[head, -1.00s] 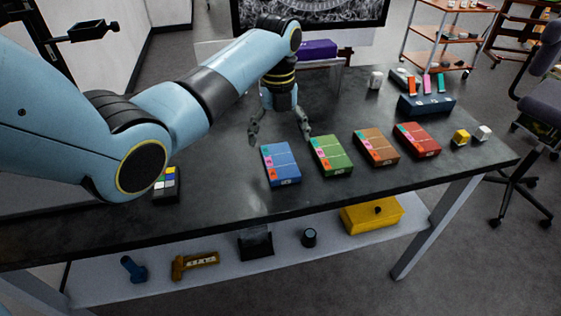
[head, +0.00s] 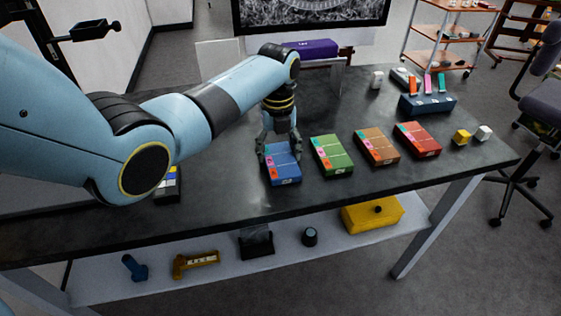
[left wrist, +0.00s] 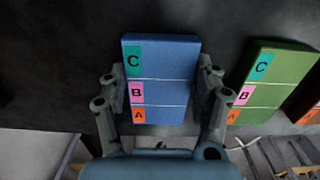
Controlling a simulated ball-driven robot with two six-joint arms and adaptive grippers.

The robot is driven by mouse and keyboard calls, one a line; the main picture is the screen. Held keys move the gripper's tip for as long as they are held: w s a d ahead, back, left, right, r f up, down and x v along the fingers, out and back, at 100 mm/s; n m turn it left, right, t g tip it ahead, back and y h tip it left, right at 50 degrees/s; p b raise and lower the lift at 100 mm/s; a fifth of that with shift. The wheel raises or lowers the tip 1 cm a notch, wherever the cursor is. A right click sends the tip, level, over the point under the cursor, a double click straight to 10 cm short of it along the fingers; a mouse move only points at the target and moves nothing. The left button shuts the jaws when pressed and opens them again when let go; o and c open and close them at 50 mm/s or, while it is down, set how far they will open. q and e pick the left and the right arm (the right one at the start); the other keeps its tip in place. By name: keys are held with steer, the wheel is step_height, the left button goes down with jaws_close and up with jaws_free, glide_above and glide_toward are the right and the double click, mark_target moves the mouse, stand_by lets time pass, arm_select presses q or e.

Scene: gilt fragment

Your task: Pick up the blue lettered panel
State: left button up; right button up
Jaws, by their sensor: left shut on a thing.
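The blue lettered panel (head: 283,167) lies on the dark table, leftmost in a row of coloured panels. In the left wrist view the blue panel (left wrist: 160,65) shows tabs C, B and A down its left side. My left gripper (head: 279,150) reaches down over its far part and is shut on it. In the left wrist view the fingers of the left gripper (left wrist: 160,95) press against the panel's left and right sides. I cannot tell any gap between panel and table. My right gripper is not in view.
A green panel (head: 331,156) lies close to the right, then an orange panel (head: 376,147) and a red panel (head: 417,140). A dark blue box (head: 427,104) stands behind them.

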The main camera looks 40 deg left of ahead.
arm_select(q)
steer(key=shift+c, duration=1.2)
